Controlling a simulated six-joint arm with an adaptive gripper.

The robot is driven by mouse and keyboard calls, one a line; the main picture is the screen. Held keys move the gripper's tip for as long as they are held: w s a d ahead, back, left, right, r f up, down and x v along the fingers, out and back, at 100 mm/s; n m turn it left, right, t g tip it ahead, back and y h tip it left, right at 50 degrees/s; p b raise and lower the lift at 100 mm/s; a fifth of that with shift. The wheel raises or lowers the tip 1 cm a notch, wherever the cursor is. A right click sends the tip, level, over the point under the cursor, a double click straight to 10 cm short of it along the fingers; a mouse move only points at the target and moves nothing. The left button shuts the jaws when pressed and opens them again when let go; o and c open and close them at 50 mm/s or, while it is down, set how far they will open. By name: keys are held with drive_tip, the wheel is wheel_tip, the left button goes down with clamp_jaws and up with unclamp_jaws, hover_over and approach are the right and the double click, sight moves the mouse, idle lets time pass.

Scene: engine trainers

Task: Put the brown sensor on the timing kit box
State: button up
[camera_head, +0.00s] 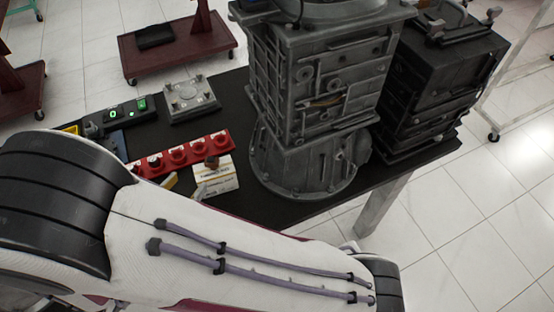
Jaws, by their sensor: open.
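The timing kit box (222,183) is a small white carton with orange print. It sits on the black table just in front of a red rack. A small brown piece (212,161), which looks like the brown sensor, shows at the top of the box near its back edge. I cannot tell whether it rests on the box or stands just behind it. My white arm crosses the foreground below the box. My gripper is not seen in this view.
The red rack (184,152) holds several round parts. A grey metal plate (188,97) and a dark device with green lights (122,114) lie behind it. A tall grey engine block (315,85) stands right of the box, with a darker engine (437,85) beyond. Bare table (228,110) lies between plate and engine.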

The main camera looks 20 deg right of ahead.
drive_tip(key=w+a+r+n+y, duration=0.1)
drive_tip(key=w+a+r+y, duration=0.4)
drive_tip(key=w+y, duration=0.4)
wheel_tip(320, 180, up, 13)
drive_tip(key=d+n+y, duration=0.2)
drive_tip(key=n+y, duration=0.2)
drive_tip(key=y, duration=0.1)
drive_tip(key=s+d+n+g+h, duration=0.3)
drive_tip(key=s+d+g+h, duration=0.1)
drive_tip(key=s+d, duration=1.8)
drive_tip(key=shift+s+d+f+n+g, duration=0.15)
drive_tip(key=shift+s+n+g, duration=0.3)
drive_tip(key=shift+s, duration=0.3)
